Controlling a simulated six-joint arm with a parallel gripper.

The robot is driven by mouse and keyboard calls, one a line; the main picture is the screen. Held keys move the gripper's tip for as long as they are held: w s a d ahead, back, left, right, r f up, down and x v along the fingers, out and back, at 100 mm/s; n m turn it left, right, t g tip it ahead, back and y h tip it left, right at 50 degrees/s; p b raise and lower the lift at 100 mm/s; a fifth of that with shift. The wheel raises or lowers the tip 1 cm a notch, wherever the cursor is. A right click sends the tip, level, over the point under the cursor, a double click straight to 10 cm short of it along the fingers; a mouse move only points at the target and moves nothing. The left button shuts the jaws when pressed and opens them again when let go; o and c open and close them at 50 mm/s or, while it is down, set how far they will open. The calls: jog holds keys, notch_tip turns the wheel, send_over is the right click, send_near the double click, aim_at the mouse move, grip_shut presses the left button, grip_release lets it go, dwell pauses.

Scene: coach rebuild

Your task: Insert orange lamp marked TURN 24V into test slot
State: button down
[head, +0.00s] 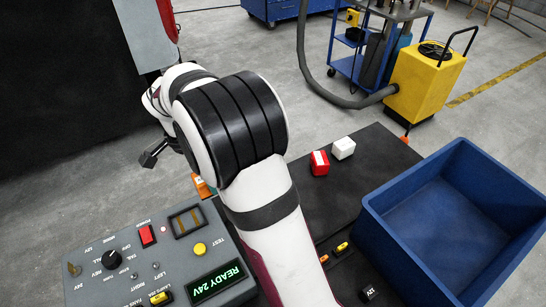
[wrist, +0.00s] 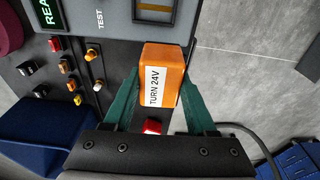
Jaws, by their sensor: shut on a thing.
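The orange lamp with the white label TURN 24V (wrist: 160,72) is between the green fingers of my gripper (wrist: 160,88) in the wrist view. The gripper is shut on it. An orange piece (head: 200,187), apparently this lamp, shows beside my arm at the panel's far edge in the head view. The grey test panel (head: 120,262) has a framed dark test slot (head: 188,221) near that edge. In the wrist view the slot (wrist: 155,10) is at the top, past the lamp and apart from it in the picture. Their height difference is unclear. My arm hides the fingers in the head view.
The panel display (head: 215,283) reads READY 24V. A red block (head: 319,163) and a white block (head: 343,148) sit on the black table. A blue bin (head: 440,225) stands at right. Several small lamps sit beside the panel, partly hidden by my arm.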

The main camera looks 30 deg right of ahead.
jog(key=s+a, duration=0.2)
jog(key=a, duration=0.6)
jog(key=shift+w+f, duration=0.15)
jog(key=shift+f, duration=2)
jog(key=shift+f, duration=0.5)
jog(key=shift+r, duration=0.3)
jog(key=shift+f, duration=0.6)
dwell(0.8)
jog(key=shift+c, duration=2.4)
grip_release()
